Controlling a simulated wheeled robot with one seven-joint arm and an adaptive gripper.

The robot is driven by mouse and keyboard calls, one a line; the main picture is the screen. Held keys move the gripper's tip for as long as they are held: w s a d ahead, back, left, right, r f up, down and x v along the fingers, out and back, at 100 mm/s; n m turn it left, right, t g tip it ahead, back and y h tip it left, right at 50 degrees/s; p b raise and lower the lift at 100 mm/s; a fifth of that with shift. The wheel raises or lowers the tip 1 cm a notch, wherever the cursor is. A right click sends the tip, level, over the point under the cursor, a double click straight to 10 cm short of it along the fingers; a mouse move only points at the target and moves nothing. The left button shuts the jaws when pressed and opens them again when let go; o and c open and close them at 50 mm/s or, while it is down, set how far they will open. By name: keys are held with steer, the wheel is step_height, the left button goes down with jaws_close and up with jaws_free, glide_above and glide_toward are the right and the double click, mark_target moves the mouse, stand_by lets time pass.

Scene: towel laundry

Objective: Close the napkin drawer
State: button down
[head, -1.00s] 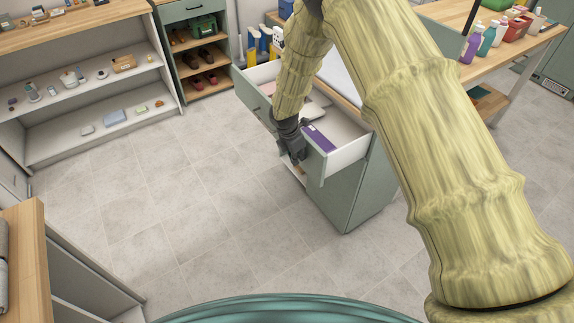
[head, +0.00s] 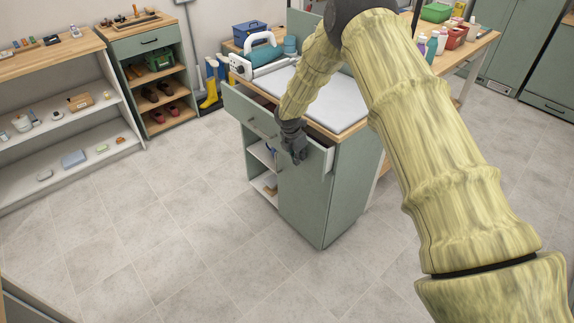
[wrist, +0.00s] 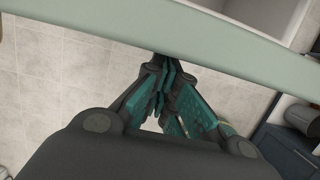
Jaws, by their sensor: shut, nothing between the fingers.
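The napkin drawer (head: 247,112) is a wide green-fronted drawer at the top of a green cabinet. It is still partly pulled out, and a white side wall shows at its right end. My gripper (head: 297,158) is shut and empty, at the outer face of the drawer front near its right end. In the wrist view the drawer front (wrist: 215,42) crosses as a pale green bar, with part of the pale inside beyond it. The closed fingertips (wrist: 163,64) are right at the bar; I cannot tell whether they touch. My arm hides part of the drawer.
The cabinet (head: 335,205) has open shelves below the drawer on its left and a grey-white top (head: 322,95). White shelving (head: 60,140) and a shoe cabinet (head: 150,45) stand at the left. The tiled floor (head: 180,240) in front is clear.

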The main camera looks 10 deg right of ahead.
steer(key=shift+w+d, duration=0.65)
steer(key=shift+d, duration=0.35)
steer(key=shift+a, duration=0.1)
